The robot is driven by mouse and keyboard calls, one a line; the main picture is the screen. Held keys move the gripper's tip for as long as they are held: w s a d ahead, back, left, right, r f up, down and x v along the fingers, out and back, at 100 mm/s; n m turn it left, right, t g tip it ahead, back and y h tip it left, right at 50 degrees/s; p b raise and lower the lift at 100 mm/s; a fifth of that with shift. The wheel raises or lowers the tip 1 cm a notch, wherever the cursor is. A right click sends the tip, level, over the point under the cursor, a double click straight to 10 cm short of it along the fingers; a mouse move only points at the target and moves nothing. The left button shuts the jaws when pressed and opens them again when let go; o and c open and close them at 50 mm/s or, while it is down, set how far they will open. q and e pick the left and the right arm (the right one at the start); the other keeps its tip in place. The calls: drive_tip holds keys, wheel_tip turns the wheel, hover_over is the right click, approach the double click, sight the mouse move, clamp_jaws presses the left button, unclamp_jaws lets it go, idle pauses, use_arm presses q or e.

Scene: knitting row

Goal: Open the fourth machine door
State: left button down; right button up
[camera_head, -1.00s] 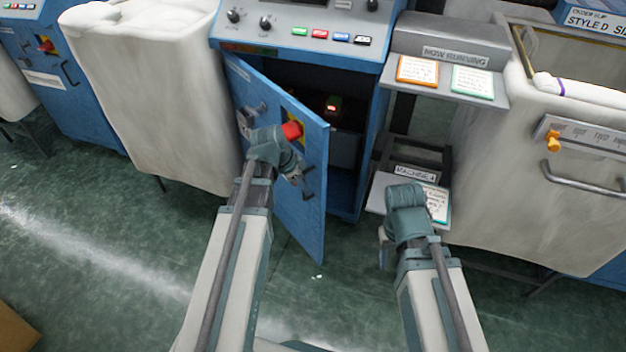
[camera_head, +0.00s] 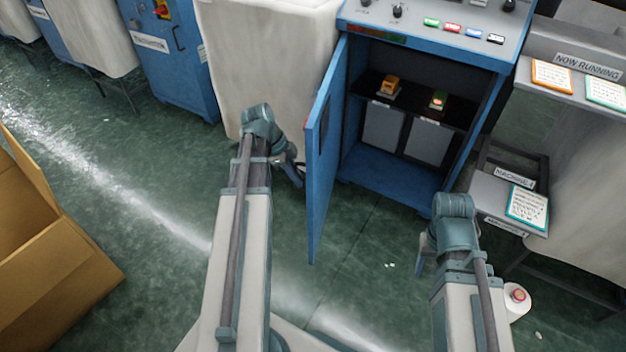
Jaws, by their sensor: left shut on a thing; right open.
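The blue machine door (camera_head: 322,165) stands wide open, swung out to the left and seen nearly edge-on. Its cabinet (camera_head: 400,172) is open, with dark shelving, an orange-topped unit (camera_head: 389,86) and a unit with a red light (camera_head: 438,101) inside. My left gripper (camera_head: 292,172) is at the door's outer left side and is shut on the door handle, which the door and gripper mostly hide. My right gripper (camera_head: 424,252) is open and empty, in front of the cabinet's lower right corner.
A cardboard box (camera_head: 60,262) stands on the floor at left. Right of the cabinet is a stand with a "MACHINE 4" label (camera_head: 514,177) and cards. A white roll (camera_head: 516,300) lies on the floor beside my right arm.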

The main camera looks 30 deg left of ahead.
use_arm(q)
drive_tip(key=shift+s+a, duration=0.15)
drive_tip(key=shift+a, duration=0.4)
drive_tip(key=shift+s+a, duration=0.15)
drive_tip(key=shift+a, duration=0.35)
drive_tip(key=c, duration=0.9)
unclamp_jaws()
drive_tip(key=shift+w, duration=0.1)
drive_tip(key=p+v, duration=1.2)
drive_tip(key=v, duration=0.1)
drive_tip(key=shift+a+r+p, duration=0.1)
drive_tip(key=shift+r+p, duration=0.25)
drive_tip(key=shift+p, duration=0.05)
